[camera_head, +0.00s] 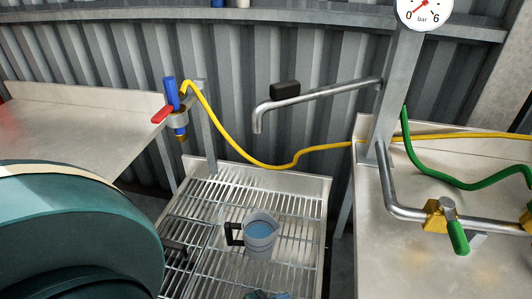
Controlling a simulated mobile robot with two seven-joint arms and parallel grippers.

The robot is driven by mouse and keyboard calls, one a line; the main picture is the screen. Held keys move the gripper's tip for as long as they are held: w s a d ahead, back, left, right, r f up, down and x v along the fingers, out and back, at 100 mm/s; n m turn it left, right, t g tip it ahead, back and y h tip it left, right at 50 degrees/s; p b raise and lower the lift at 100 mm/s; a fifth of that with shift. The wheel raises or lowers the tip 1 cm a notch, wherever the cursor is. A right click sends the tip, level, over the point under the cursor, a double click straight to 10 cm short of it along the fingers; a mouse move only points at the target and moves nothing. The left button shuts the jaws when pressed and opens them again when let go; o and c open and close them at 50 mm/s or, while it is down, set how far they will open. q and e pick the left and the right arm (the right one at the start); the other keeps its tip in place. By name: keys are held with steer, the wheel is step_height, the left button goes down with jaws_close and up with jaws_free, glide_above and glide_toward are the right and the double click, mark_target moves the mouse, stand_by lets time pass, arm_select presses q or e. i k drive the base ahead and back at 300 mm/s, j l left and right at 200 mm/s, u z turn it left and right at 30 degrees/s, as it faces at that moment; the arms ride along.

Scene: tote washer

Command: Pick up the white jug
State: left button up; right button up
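The white jug (261,236) stands upright on the slatted metal rack (203,273) in the lower middle of the head view. It looks pale grey in this light, its inside looks blue, and its black handle points left.
A large teal rounded body (80,235) covers the lower left, hiding part of the rack. A metal spout (300,101) and yellow hose (237,148) are behind; steel counters flank the rack.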

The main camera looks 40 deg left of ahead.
mark_target(260, 231)
steer(key=k+j+u, duration=0.1)
steer(key=j+u, duration=0.3)
steer(key=k+j+u, duration=0.1)
steer(key=j+u, duration=0.3)
steer(key=l, duration=0.1)
